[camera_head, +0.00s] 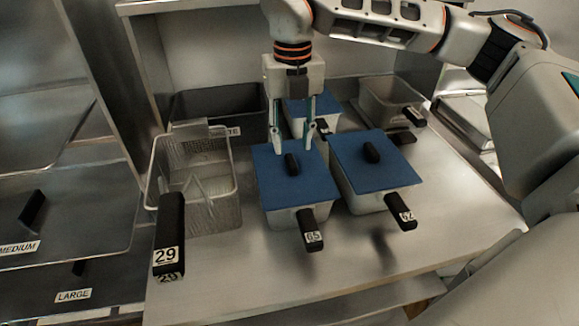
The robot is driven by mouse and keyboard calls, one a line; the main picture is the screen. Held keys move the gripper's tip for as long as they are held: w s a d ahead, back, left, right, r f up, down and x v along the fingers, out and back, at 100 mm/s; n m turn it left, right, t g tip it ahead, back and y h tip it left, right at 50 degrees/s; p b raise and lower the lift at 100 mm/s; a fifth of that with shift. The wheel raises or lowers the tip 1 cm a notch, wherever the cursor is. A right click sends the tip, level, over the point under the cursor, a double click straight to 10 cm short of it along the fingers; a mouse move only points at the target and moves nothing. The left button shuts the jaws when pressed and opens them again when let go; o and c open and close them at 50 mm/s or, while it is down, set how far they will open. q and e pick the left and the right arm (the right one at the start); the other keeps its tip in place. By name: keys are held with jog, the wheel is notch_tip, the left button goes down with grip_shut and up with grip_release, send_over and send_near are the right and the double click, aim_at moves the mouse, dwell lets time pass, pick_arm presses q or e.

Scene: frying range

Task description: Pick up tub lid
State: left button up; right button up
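A blue tub lid (287,190) with a black knob (292,164) covers the tub with the handle marked 65 (311,229). A second blue lid (385,175) with a black knob (371,152) covers the tub to its right, with a handle marked 42 or similar. A third blue lid (324,105) lies further back, partly hidden by my gripper. My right gripper (293,148) points down over the front middle lid, its two fingers spread either side of the knob. It is open; I cannot tell whether the fingers touch anything. My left gripper is not in view.
A wire basket with a black handle marked 29 (169,232) stands left of the tubs. A dark container (222,102) and an open grey tub (392,91) stand behind. The counter front (250,285) is clear. Shelves fill the left side.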

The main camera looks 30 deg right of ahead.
aim_at(291, 160)
notch_tip(291, 160, down, 5)
jog(key=shift+a+f+p, duration=0.1)
jog(key=shift+p, duration=0.2)
grip_shut()
